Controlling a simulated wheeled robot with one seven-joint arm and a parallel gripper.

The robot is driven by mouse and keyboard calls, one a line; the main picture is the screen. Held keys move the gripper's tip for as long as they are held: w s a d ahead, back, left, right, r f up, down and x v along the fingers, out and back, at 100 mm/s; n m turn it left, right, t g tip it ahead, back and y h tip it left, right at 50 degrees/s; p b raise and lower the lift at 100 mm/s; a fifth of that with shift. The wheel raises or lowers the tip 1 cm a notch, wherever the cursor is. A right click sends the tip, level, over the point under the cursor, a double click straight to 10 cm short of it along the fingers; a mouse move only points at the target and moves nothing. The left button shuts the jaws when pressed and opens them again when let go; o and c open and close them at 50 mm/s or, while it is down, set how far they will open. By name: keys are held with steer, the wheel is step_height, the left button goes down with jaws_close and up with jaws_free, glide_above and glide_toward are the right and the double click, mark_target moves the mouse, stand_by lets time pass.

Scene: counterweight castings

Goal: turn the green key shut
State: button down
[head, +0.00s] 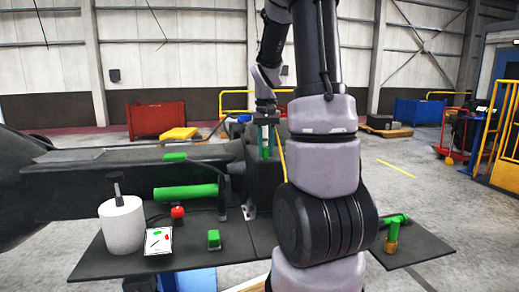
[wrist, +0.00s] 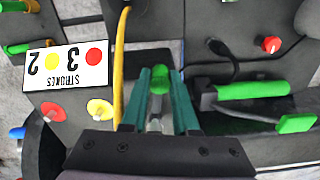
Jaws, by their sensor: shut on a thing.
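My gripper (head: 265,140) reaches down at the dark machine body, left of my near arm links. In the wrist view its two teal fingers (wrist: 161,72) are closed around the green key (wrist: 159,80). Only a small rounded green part of the key shows between the fingertips, so its turn angle cannot be told. In the head view the key is not clearly distinct from the green-looking fingers.
A green-handled brass valve (head: 391,240) stands right. A yellow hose (wrist: 121,70) and "STROKES" plate (wrist: 67,75) are beside the fingers.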

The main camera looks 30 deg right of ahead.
steer(key=shift+s+d+n, duration=0.25)
steer(key=shift+d+n, duration=0.55)
steer(key=shift+n, duration=0.3)
steer(key=c, duration=0.7)
jaws_free()
steer(key=shift+r, duration=0.1)
step_height(320, 180, up, 11)
steer(key=shift+f, duration=0.15)
